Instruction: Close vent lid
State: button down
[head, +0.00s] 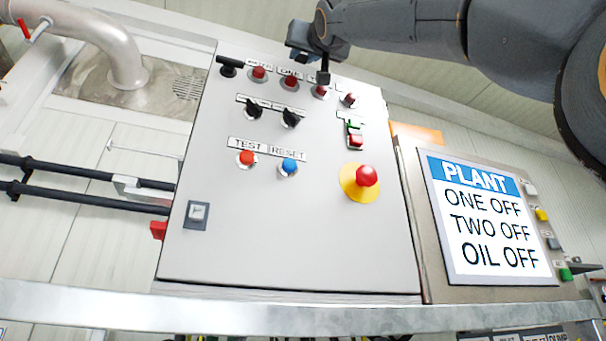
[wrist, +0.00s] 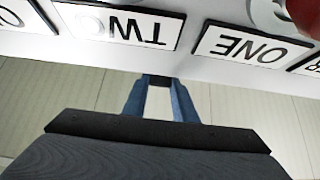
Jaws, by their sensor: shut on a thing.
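My gripper (head: 325,77) is at the upper edge of the grey control panel (head: 255,225), by the top row of red lamps. In the wrist view its two blue-grey fingers (wrist: 160,82) converge to a dark tip below the labels marked TWO and ONE. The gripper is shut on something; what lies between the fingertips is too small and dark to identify. I cannot make out a vent lid in either view.
The panel carries red lamps (head: 258,73), black switches (head: 253,112), red and blue buttons (head: 289,168) and a red emergency stop (head: 367,176). A PLANT sign (head: 490,220) stands at right. A metal rail (head: 300,304) crosses the front.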

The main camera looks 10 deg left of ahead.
jog(key=shift+f, duration=0.1)
jog(key=c, duration=1.4)
grip_release()
jog(key=shift+c, duration=0.2)
jog(key=b+v, duration=0.5)
jog(key=v, duration=0.2)
jog(key=shift+s+f+b, duration=0.25)
jog(key=shift+b, duration=0.05)
jog(key=shift+d, duration=0.15)
jog(key=shift+c, duration=0.2)
